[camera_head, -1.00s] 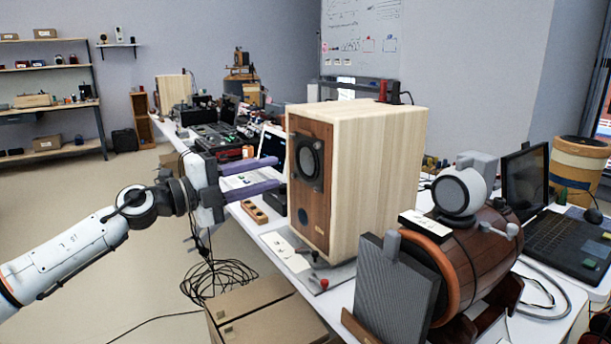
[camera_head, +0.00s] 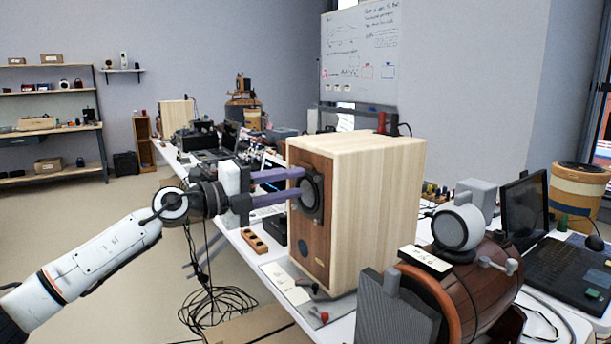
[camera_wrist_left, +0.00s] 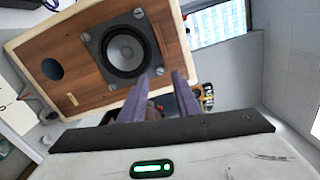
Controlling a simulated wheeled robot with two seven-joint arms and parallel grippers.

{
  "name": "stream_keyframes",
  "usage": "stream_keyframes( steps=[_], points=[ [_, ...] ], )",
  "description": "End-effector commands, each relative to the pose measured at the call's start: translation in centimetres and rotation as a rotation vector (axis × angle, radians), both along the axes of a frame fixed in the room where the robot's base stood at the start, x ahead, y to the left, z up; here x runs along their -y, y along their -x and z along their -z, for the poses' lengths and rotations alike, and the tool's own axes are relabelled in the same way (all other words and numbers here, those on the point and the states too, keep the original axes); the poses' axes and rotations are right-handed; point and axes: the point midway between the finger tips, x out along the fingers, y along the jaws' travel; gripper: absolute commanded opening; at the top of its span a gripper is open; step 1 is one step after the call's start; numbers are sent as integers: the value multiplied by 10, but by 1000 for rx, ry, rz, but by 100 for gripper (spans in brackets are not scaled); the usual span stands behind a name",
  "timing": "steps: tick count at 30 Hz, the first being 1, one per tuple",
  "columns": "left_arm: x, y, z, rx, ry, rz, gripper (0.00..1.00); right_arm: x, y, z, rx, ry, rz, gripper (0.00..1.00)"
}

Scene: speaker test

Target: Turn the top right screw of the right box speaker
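The right box speaker (camera_head: 375,195) stands upright on the table, with pale wood sides and a brown front panel. Its round black driver (camera_head: 309,192) sits in a square plate, also seen in the left wrist view (camera_wrist_left: 125,50). That plate has screws at its corners. The top right screw (camera_wrist_left: 159,71) shows in the wrist view between my fingertips. My left gripper (camera_head: 301,184) is open, its two purple fingers apart and pointing at the driver plate; they also show in the wrist view (camera_wrist_left: 160,76). Contact cannot be told. My right gripper is not in view.
A brown barrel-shaped speaker (camera_head: 470,280) and a grey ribbed panel (camera_head: 395,312) stand in front right of the box. A laptop (camera_head: 565,262) is at the right. A wooden block (camera_head: 254,241) and a small red-knobbed tool (camera_head: 323,317) lie near the table edge. Cables hang below.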

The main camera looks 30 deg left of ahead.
Motion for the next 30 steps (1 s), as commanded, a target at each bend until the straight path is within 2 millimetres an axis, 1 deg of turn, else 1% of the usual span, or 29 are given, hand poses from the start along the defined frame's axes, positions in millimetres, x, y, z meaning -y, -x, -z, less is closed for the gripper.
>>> stream_keyframes(
  steps=[1, 3, 9, 13, 21, 22, 24, 27, 30],
  points=[
    [3, -6, -4, 3, 5, 2, 30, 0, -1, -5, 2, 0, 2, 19],
    [7, -14, -4, 3, 5, 3, 30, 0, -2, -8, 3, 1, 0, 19],
    [14, -32, -2, 2, 3, 2, 30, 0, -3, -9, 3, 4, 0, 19],
    [17, -37, 0, -1, 1, 2, 30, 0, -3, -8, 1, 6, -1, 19],
    [17, -38, 0, -1, -1, 2, 30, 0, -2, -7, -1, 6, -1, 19],
    [17, -38, 0, -1, -1, 2, 26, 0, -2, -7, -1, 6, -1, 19],
    [17, -38, 0, -1, -1, 2, 14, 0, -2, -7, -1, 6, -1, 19],
    [17, -38, 0, -1, -1, 2, 0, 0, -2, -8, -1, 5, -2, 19],
    [17, -38, 0, -1, -1, 2, 0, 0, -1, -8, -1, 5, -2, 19]
  ],
)
